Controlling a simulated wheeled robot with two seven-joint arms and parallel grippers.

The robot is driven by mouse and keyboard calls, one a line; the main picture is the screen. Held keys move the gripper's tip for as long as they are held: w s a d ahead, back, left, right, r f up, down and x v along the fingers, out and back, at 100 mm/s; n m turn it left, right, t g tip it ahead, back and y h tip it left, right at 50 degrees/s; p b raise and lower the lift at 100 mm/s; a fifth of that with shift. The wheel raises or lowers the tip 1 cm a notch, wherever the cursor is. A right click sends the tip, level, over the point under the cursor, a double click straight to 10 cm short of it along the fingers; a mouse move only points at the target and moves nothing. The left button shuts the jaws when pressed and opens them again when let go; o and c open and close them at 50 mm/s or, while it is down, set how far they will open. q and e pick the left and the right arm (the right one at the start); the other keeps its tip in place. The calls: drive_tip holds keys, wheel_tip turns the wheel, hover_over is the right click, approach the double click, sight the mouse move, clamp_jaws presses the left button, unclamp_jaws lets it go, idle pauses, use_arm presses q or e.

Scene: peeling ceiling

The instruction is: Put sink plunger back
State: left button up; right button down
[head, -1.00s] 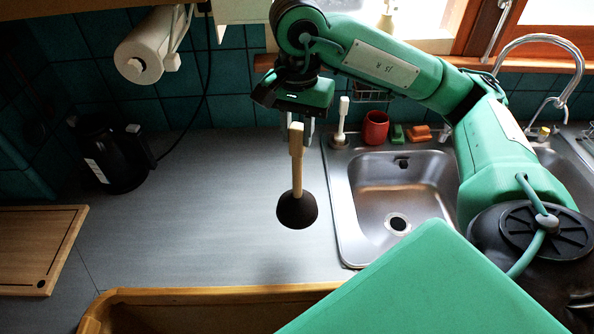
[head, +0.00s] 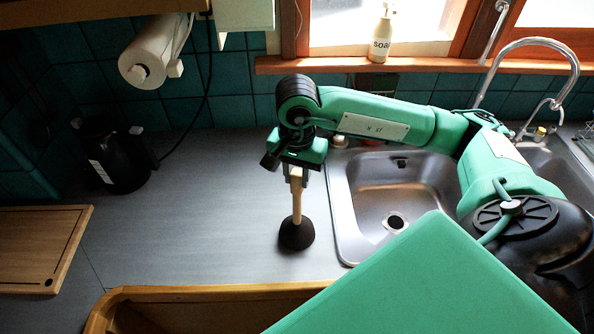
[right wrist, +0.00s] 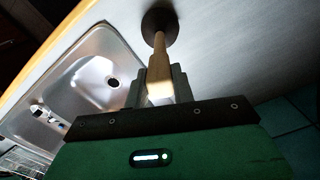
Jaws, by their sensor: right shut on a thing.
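The sink plunger has a wooden handle (head: 297,205) and a black rubber cup (head: 296,234). My right gripper (head: 296,178) is shut on the upper end of the handle, with the plunger upright below it. The cup is at or just above the grey counter, left of the sink; I cannot tell whether it touches. In the right wrist view the handle (right wrist: 159,58) runs from between the fingers (right wrist: 160,88) to the cup (right wrist: 160,22). My left gripper is not in view.
The steel sink (head: 385,200) is just right of the plunger. A black kettle (head: 112,158) and a cutting board (head: 38,245) are at the left. A paper towel roll (head: 150,52) hangs above. A soap bottle (head: 381,35) stands on the sill. The counter (head: 200,215) between is clear.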

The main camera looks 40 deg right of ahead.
drive_tip(key=shift+f, duration=0.2)
drive_tip(key=shift+f+b, duration=0.1)
drive_tip(key=shift+b, duration=0.2)
drive_tip(key=c, duration=1.2)
unclamp_jaws()
drive_tip(key=shift+o, duration=0.2)
drive_tip(key=shift+r, duration=0.2)
wheel_tip(320, 180, up, 10)
drive_tip(key=b, duration=0.3)
drive_tip(key=shift+r, duration=1)
